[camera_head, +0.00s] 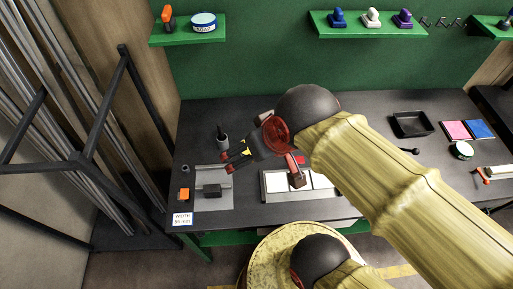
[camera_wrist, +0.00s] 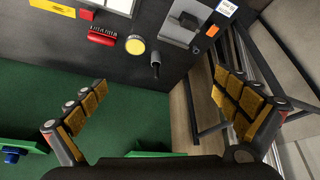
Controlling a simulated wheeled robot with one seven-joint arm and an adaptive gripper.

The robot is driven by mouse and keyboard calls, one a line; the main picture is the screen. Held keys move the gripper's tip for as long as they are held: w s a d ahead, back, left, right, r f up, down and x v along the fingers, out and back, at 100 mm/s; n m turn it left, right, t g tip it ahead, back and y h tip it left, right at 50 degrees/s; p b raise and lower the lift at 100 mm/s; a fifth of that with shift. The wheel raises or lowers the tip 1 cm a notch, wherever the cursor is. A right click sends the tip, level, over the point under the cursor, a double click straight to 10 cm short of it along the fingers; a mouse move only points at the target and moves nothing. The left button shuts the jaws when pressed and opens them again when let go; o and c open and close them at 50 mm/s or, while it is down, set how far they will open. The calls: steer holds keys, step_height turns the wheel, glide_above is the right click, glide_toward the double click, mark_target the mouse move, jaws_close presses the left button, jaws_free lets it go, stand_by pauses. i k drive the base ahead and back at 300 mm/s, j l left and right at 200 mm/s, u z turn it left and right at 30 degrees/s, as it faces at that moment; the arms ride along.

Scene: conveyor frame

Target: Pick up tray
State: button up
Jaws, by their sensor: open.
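The black tray (camera_head: 399,130) is a shallow, empty, open-topped box on the right half of the dark table. I do not see it in the wrist view. My gripper (camera_head: 226,162) is over the left part of the table, far to the left of the tray and apart from it. In the wrist view my gripper (camera_wrist: 160,80) has its two yellow-padded fingers spread wide, with nothing between them.
The table (camera_head: 355,151) holds a white-panelled frame (camera_head: 281,186), a grey fixture plate (camera_head: 211,203), pink (camera_head: 456,130) and blue (camera_head: 479,129) squares, and a round tin (camera_head: 461,150). Green shelves (camera_head: 370,30) hang behind. A dark metal frame (camera_head: 123,75) stands at left.

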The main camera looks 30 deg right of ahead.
mark_target(411, 123)
steer(key=z, duration=2.4)
steer(key=i+l+u, duration=0.45)
steer(key=l+u, duration=0.25)
steer(key=l, duration=0.2)
steer(key=i+l+u, duration=0.25)
steer(key=l+u, duration=0.2)
steer(key=l, duration=0.25)
